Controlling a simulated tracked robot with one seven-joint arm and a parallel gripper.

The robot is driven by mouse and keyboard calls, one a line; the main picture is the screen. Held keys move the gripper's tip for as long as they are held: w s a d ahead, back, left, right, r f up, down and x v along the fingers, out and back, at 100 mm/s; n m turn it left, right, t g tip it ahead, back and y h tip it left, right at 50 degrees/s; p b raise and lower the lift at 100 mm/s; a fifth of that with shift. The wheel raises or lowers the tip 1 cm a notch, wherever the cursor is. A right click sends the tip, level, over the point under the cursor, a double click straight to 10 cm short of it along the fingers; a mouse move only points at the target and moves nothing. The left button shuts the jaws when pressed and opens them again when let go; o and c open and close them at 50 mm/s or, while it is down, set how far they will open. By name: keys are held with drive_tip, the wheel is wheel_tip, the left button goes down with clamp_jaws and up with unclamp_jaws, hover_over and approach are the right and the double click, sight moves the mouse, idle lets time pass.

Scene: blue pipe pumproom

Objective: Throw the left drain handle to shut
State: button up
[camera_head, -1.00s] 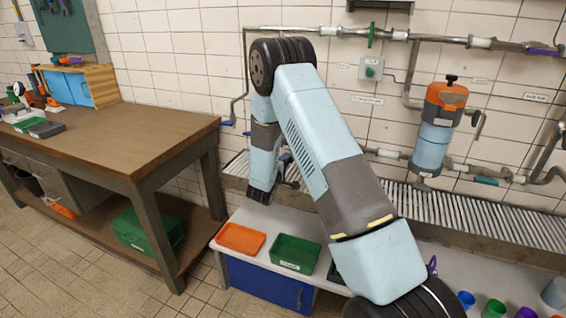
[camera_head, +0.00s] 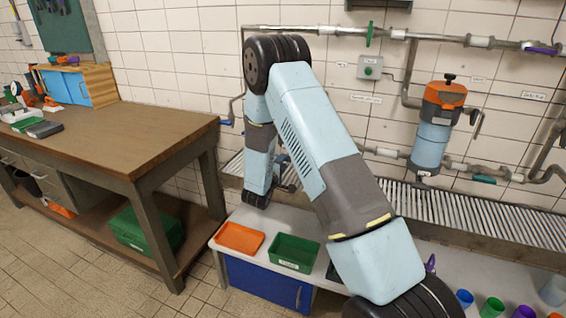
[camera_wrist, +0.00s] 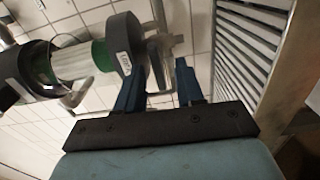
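My gripper shows in the wrist view with its two dark blue fingers (camera_wrist: 158,82) apart, and in the head view it is mostly hidden behind my arm. A grey metal piece (camera_wrist: 160,45) is just beyond and between the fingertips; I cannot tell whether it is the drain handle or whether they touch it. A canister (camera_wrist: 75,65) with a green and clear body and dark end collars lies to the left of the fingers. In the head view a small blue handle (camera_head: 227,122) sits on the pipe left of my arm. I cannot tell which lever is the left drain handle.
A slatted grating (camera_head: 455,212) runs along the wall and is close on the right in the wrist view (camera_wrist: 245,50). An orange-topped canister (camera_head: 434,130) hangs on the right pipes. A wooden workbench (camera_head: 110,140) stands left. Orange (camera_head: 239,237) and green (camera_head: 294,252) trays lie below.

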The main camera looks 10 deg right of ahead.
drive_tip(key=v, duration=1.1)
drive_tip(key=shift+s+a, duration=0.1)
drive_tip(key=shift+s, duration=0.05)
drive_tip(key=s+d+r+m+g+h, duration=0.1)
drive_tip(key=s+d+r+m+g, duration=0.3)
drive_tip(key=s+d+r+g, duration=0.5)
drive_tip(key=s+d+r+m+g+h, duration=0.1)
drive_tip(key=s+d+r+m+g, duration=0.35)
drive_tip(key=s+d+r, duration=0.5)
drive_tip(key=s+a+r+m+t+y, duration=0.1)
drive_tip(key=s+a+r+t+y, duration=0.1)
drive_tip(key=s+a+r+y, duration=0.3)
drive_tip(key=s+a+r+m+t+y, duration=0.1)
drive_tip(key=s+a+r+y, duration=0.4)
drive_tip(key=s, duration=0.8)
wheel_tip(320, 180, up, 2)
drive_tip(key=t+y, duration=0.1)
drive_tip(key=y, duration=0.1)
drive_tip(key=shift+a+r+y, duration=0.15)
drive_tip(key=shift+r+y, duration=0.05)
drive_tip(key=shift+y, duration=0.1)
